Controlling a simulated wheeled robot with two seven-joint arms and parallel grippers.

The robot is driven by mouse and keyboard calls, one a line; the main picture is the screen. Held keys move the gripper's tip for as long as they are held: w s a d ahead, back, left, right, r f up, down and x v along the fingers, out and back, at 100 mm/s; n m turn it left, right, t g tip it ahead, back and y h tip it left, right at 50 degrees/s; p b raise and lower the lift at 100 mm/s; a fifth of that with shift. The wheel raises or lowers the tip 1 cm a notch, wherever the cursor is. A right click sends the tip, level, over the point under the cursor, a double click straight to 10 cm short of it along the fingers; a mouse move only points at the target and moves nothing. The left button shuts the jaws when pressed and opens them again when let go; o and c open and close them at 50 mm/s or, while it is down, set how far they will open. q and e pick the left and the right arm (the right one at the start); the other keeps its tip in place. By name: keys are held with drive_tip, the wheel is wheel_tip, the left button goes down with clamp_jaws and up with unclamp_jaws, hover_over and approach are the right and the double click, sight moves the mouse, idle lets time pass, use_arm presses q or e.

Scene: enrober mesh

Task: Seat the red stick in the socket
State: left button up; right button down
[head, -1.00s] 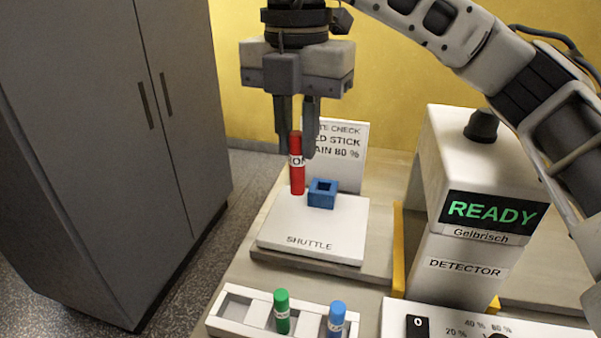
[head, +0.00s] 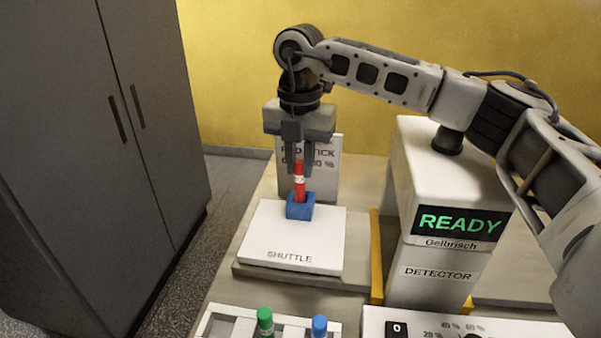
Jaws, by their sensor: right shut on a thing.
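The red stick (head: 299,184) stands upright at the blue socket (head: 300,207), its lower end at or inside the socket's opening. How deep it sits I cannot tell. The socket is fixed near the back of the white shuttle plate (head: 288,256). My right gripper (head: 301,167) is shut on the upper part of the red stick, with its fingers pointing down from above. My left gripper is not in the head view.
The detector (head: 440,272) stands to the right, its display reading READY. A yellow strip (head: 376,255) runs between it and the shuttle. A white rack at the front holds a green stick (head: 265,321) and a blue stick (head: 319,326). A sign stands behind the socket.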

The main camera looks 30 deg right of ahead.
sight(300, 177)
drive_tip(key=f, duration=0.1)
drive_tip(key=f+p, duration=0.1)
drive_tip(key=f, duration=0.1)
drive_tip(key=shift+w+d+f, duration=0.15)
drive_tip(key=shift+d, duration=0.05)
drive_tip(key=shift+f, duration=0.1)
drive_tip(key=shift+f, duration=0.1)
drive_tip(key=shift+f, duration=0.15)
drive_tip(key=c, duration=1.3)
unclamp_jaws()
drive_tip(key=shift+c, duration=0.2)
